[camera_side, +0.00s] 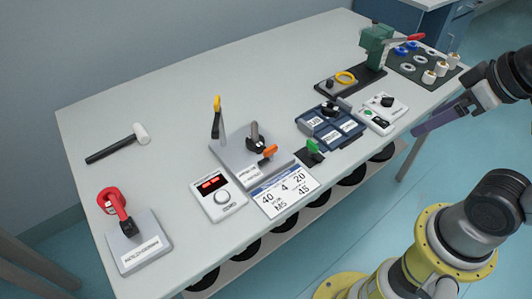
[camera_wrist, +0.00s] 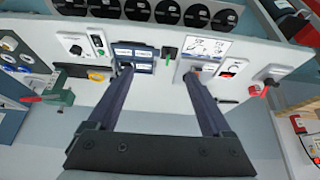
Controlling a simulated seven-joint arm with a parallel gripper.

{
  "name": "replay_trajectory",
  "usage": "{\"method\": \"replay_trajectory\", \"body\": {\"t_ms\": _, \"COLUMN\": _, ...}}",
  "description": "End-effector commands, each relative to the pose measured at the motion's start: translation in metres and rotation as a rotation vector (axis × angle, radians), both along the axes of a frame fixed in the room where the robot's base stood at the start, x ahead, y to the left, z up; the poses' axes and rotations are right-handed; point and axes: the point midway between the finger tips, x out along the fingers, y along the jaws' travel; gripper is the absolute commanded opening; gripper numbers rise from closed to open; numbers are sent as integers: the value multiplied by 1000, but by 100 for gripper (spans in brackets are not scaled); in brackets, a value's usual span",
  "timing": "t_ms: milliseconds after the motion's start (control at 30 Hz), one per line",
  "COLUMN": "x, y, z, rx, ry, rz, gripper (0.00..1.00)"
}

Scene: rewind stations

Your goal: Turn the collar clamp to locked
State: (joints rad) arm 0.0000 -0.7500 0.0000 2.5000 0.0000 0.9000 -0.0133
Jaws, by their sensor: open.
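A grey plate station (camera_side: 232,157) stands at the middle front of the bench. It bears a grey post on a dark hub (camera_side: 256,142), an orange lever (camera_side: 268,151) and a yellow-tipped upright arm (camera_side: 216,104). The orange-levered part looks like the collar clamp, but I cannot read its label or tell its lock state. In the wrist view, my right finger partly hides this station. My gripper (camera_side: 438,119) is open and empty, in the air off the bench's right side. In the wrist view its two fingers (camera_wrist: 158,75) are wide apart, touching nothing.
A display box (camera_side: 216,196) and a number card (camera_side: 284,191) lie in front. A red-handled station (camera_side: 116,212) and a hammer (camera_side: 118,143) are at left. A blue bin unit (camera_side: 330,128), a knob box (camera_side: 382,113) and a green press (camera_side: 374,46) are at right.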

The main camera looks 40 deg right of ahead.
Motion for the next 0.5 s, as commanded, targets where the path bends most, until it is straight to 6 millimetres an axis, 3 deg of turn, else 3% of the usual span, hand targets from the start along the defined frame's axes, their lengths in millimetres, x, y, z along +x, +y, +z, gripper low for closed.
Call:
{"method": "replay_trajectory", "body": {"t_ms": 33, "x": 0, "y": 0, "z": 0, "rx": -9, "ry": 1, "rz": 18, "gripper": 73}}
{"method": "replay_trajectory", "body": {"t_ms": 200, "x": 2, "y": 0, "z": 9, "rx": -88, "ry": -5, "rz": 163, "gripper": 44}}
{"method": "replay_trajectory", "body": {"t_ms": 367, "x": 23, "y": 2, "z": 38, "rx": -193, "ry": -12, "rz": 362, "gripper": 44}}
{"method": "replay_trajectory", "body": {"t_ms": 500, "x": 55, "y": 7, "z": 58, "rx": -274, "ry": 14, "rz": 556, "gripper": 44}}
